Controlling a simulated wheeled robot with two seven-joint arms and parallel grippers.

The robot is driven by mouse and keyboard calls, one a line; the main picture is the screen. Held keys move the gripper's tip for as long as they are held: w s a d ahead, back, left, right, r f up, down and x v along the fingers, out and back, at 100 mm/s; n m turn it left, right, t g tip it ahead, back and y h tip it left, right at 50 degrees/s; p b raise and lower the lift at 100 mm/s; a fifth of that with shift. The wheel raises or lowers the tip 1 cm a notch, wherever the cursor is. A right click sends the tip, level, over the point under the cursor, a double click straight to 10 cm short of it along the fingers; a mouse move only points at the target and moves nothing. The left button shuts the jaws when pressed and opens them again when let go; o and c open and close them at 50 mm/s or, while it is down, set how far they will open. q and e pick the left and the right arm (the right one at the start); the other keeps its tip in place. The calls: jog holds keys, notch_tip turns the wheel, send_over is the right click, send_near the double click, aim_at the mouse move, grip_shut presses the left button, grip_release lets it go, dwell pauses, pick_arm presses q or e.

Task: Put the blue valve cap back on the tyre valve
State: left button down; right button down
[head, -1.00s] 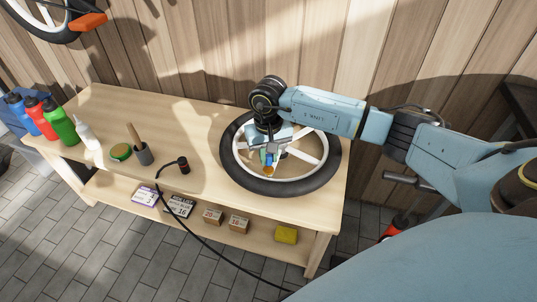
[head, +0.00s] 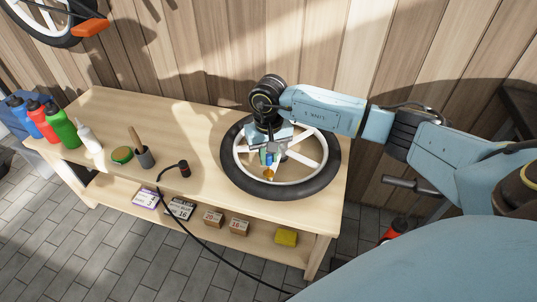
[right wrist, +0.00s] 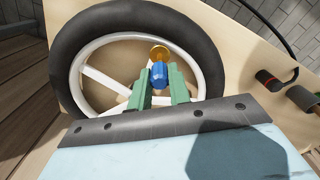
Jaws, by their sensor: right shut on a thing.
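The wheel's black tyre (head: 320,183) lies flat on the workbench. My right gripper (head: 268,158) is over the near-left part of the wheel, pointing down. In the right wrist view its green fingers (right wrist: 159,88) are shut on the blue valve cap (right wrist: 159,74). A brass-coloured valve part (right wrist: 159,53) shows just beyond the cap, and also below the gripper in the head view (head: 268,173). Cap and valve overlap in the wrist view; I cannot tell whether they touch. My left gripper is not in view.
A black hose with a dark head (head: 184,170) lies near the front edge. The shelf below holds small boxes.

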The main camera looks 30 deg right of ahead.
dwell(0.5)
dwell(0.3)
jog(key=c, duration=1.6)
grip_release()
